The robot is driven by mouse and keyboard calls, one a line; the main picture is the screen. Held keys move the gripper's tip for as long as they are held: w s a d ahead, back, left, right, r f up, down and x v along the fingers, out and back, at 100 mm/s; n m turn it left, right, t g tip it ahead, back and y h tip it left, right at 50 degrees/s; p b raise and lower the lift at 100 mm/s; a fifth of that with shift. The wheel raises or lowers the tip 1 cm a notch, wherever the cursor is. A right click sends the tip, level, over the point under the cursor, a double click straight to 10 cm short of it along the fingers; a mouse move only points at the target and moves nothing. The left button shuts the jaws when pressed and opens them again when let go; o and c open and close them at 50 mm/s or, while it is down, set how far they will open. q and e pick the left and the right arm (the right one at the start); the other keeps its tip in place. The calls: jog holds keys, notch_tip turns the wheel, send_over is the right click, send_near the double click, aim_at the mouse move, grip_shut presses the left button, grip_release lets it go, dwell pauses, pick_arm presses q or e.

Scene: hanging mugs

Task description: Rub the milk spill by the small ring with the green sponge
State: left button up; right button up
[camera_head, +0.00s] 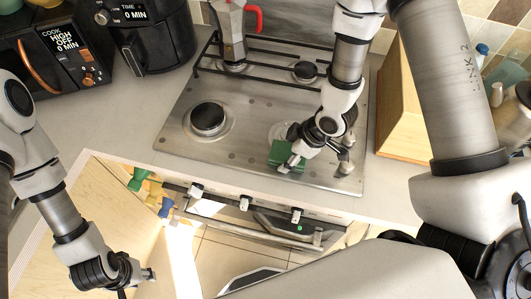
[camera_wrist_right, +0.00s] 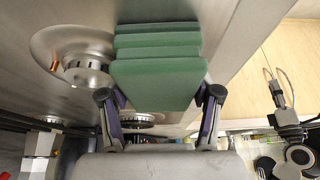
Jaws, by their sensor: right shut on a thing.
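My right gripper (camera_head: 292,160) is over the front right of the steel hob (camera_head: 255,150). It is shut on the green sponge (camera_head: 281,154). In the wrist view the sponge (camera_wrist_right: 158,68) sits between its two fingers, close to the hob surface; whether it touches cannot be told. A pale round patch (camera_head: 277,131) shows beside the gripper, by a burner partly hidden by my arm; I cannot tell milk from burner ring there. A burner ring (camera_wrist_right: 72,48) is left of the sponge in the wrist view. My left gripper (camera_head: 146,274) is low at left, away from the hob, its fingers unclear.
A moka pot (camera_head: 231,38) with a red handle stands at the back of the hob. A large burner (camera_head: 208,119) is at left. A wooden box (camera_head: 402,105) stands right of the hob. An open drawer (camera_head: 115,200) is in front at left.

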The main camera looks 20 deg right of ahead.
aim_at(305, 160)
jog(key=shift+s+d+f, duration=0.15)
jog(key=shift+s+d, duration=0.1)
jog(key=shift+d, duration=0.2)
jog(key=shift+s+d, duration=0.1)
jog(key=shift+d, duration=0.05)
jog(key=shift+s+d+b, duration=0.1)
jog(key=shift+d+b, duration=0.1)
jog(key=shift+b, duration=0.25)
jog(key=shift+s+d+b, duration=0.4)
jog(key=shift+s+d, duration=0.1)
jog(key=shift+d, duration=0.2)
jog(key=shift+s+d, duration=0.25)
jog(key=shift+s, duration=0.05)
